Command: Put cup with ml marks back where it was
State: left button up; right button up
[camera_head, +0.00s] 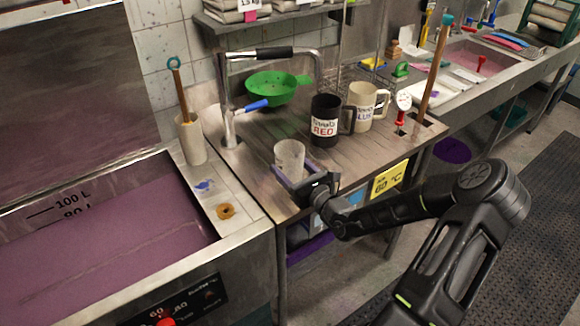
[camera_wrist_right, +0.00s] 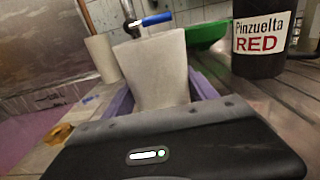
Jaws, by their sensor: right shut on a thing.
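The cup with ml marks (camera_head: 290,158) is a pale, greyish-white beaker. It is upright in the head view at the left front of the steel counter, and I cannot tell whether its base touches the top. My right gripper (camera_head: 295,178) is shut on it, with purple fingers on either side of its lower part. In the right wrist view the cup (camera_wrist_right: 158,72) leans slightly between the fingers (camera_wrist_right: 165,100). No ml marks can be read. My left gripper is not in view.
A black RED mug (camera_head: 325,128) and a cream BLUE mug (camera_head: 363,105) stand right of the cup. Behind are a green strainer (camera_head: 272,88) and a faucet (camera_head: 226,105) with a blue handle. A purple-filled vat (camera_head: 110,235) lies left. Bare counter (camera_head: 255,150) lies around the cup.

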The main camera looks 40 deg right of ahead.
jog(key=shift+f, duration=0.1)
jog(key=o, duration=1.9)
jog(key=shift+c, duration=0.2)
jog(key=s, duration=1.2)
jog(key=shift+a+b, duration=0.15)
jog(key=shift+b, duration=0.3)
